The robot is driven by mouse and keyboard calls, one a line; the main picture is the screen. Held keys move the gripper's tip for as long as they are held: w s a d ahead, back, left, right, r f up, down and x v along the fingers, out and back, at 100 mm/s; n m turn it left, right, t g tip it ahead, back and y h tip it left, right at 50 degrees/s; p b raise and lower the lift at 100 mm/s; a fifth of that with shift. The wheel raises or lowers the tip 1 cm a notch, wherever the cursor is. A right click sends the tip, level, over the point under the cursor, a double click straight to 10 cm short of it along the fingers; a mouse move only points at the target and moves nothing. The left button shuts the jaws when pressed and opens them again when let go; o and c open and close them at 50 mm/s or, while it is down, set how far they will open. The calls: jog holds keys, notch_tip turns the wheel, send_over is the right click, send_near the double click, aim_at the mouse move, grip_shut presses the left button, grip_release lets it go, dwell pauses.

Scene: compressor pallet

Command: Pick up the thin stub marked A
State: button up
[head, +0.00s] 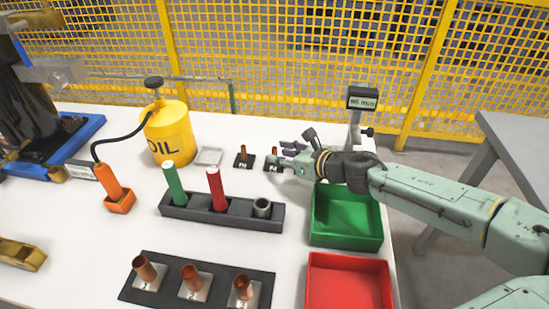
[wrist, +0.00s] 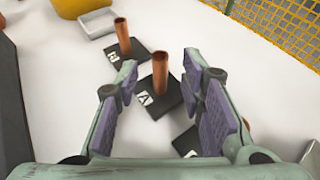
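The thin copper stub marked A (wrist: 160,70) stands upright on a black square base (wrist: 163,104) with a white A label. In the head view this stub (head: 274,153) is just left of my gripper (head: 285,153). My gripper (wrist: 161,80) is open and empty, with its purple-padded fingers apart on either side of the stub in the wrist picture. The stub appears apart from both pads. A second thin stub (wrist: 123,36) stands on its own black base beyond it; it also shows in the head view (head: 243,152).
Another black base (wrist: 186,142) lies partly under my right finger. A small grey tray (head: 208,157) and yellow oil can (head: 168,135) stand left. A dark rack (head: 238,210) with green and red sticks, a green bin (head: 346,232) and a red bin (head: 347,285) are nearer.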

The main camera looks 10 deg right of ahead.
jog(key=shift+x, duration=0.9)
grip_shut()
